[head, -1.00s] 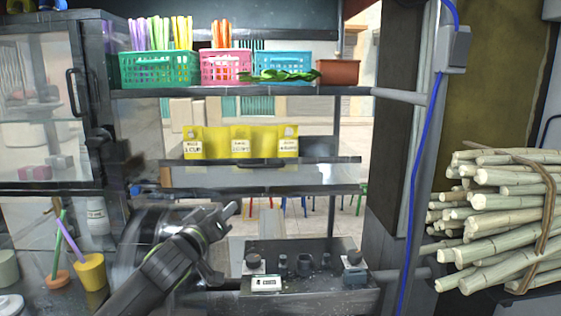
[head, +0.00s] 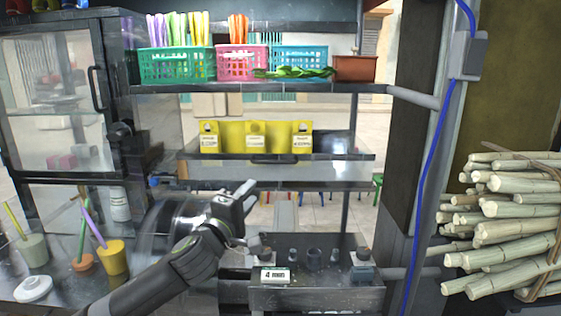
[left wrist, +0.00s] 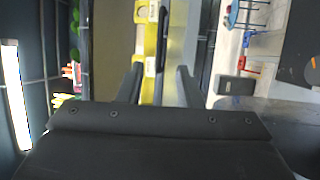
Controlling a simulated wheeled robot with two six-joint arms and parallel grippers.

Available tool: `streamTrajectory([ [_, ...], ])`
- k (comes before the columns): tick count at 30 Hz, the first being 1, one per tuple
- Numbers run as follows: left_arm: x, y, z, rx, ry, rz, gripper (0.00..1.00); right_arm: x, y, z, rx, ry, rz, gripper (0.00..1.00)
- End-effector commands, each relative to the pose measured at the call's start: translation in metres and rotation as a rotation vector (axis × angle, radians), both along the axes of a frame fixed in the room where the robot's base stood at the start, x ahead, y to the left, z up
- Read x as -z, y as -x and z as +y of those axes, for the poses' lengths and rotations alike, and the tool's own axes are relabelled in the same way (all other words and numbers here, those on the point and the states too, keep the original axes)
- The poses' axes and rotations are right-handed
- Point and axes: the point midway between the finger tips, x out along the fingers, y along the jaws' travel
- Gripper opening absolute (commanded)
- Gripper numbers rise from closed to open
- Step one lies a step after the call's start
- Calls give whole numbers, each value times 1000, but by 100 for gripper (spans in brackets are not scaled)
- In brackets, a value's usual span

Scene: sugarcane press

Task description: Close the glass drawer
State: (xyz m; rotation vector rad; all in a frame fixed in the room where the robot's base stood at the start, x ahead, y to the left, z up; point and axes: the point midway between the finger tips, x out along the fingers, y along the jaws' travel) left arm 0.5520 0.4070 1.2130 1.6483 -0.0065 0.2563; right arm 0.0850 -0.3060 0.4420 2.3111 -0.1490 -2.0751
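The glass drawer (head: 335,157) shows in the middle of the head view as a wide, flat tray with a dark handle (head: 280,160) on its front edge. Yellow labelled holders (head: 257,138) stand in it. I cannot tell how far out it is. My left gripper (head: 250,199) is below and a little left of the handle, with its fingers apart and empty. In the left wrist view, the dark handle (left wrist: 162,45) and yellow holders (left wrist: 148,50) show beyond and between the open fingers (left wrist: 160,85). My right gripper is not in view.
A shelf with coloured straw baskets (head: 177,65) is above the drawer. A glass-fronted cabinet (head: 55,100) stands left. A control panel (head: 318,295) lies below right of the gripper. Cups with sticks (head: 112,258) stand on the left counter. Sugarcane (head: 510,220) is piled at right.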

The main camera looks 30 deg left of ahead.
Motion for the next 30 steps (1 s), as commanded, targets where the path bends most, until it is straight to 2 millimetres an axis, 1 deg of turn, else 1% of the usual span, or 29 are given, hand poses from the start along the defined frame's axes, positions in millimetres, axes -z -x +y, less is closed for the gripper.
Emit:
streamTrajectory([
  [9, -12, -52, 7, 0, 5, -1, 32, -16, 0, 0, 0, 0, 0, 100],
  [18, -20, -99, 14, 1, 4, 0, 32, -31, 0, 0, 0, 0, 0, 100],
  [24, -25, -128, 19, 0, 2, 0, 32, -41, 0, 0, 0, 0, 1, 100],
  [30, -28, -148, 22, 0, 0, 1, 32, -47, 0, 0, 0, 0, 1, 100],
])
